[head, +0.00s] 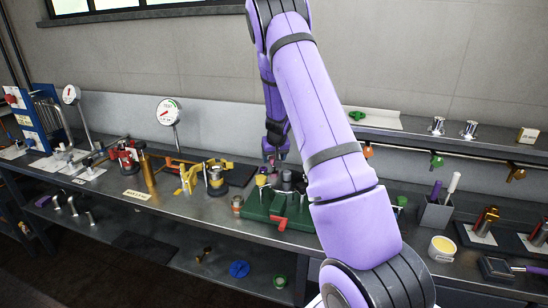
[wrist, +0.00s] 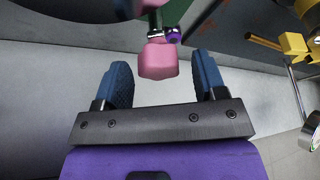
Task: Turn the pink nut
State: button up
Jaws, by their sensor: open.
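The pink nut (wrist: 158,60) shows in the wrist view as a block-like pink piece on a thin metallic stem, with another pink part just above it. My gripper (wrist: 160,72) is open, with one blue-padded finger to each side of the nut. There is a visible gap between the nut and both fingers, and its near end reaches roughly between the fingertips. In the head view my gripper (head: 276,147) is small and dark, low over the green fixture (head: 257,205) on the bench. The nut is too small to make out clearly there.
A small purple knob (wrist: 174,36) sits close beside the nut's stem. Yellow clamp-like parts (head: 190,178) and a brass-coloured cylinder (head: 149,170) stand left of the fixture. A grey holder (head: 434,214) and a yellow-topped tub (head: 442,248) are at the right. My arm hides part of the bench.

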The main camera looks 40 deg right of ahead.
jog(key=c, duration=0.9)
jog(key=shift+c, duration=0.2)
jog(key=m+g+h, duration=0.1)
jog(key=m, duration=0.3)
jog(key=shift+w+a+m, duration=0.1)
jog(key=shift+m, duration=0.2)
jog(key=m+g, duration=0.1)
jog(key=m, duration=0.2)
jog(key=m+g+h, duration=0.1)
jog(key=m, duration=0.2)
jog(key=shift+w, duration=0.1)
jog(key=m+g, duration=0.1)
jog(key=m, duration=0.2)
jog(key=m+g, duration=0.1)
jog(key=m, duration=0.2)
jog(key=shift+g, duration=0.3)
jog(key=shift+w+m+g+y, duration=0.1)
jog(key=shift+m+g+y, duration=0.25)
jog(key=shift+m, duration=0.9)
jog(key=shift+m+g+y, duration=0.25)
jog(key=shift+m+g, duration=0.2)
jog(key=shift+m, duration=0.8)
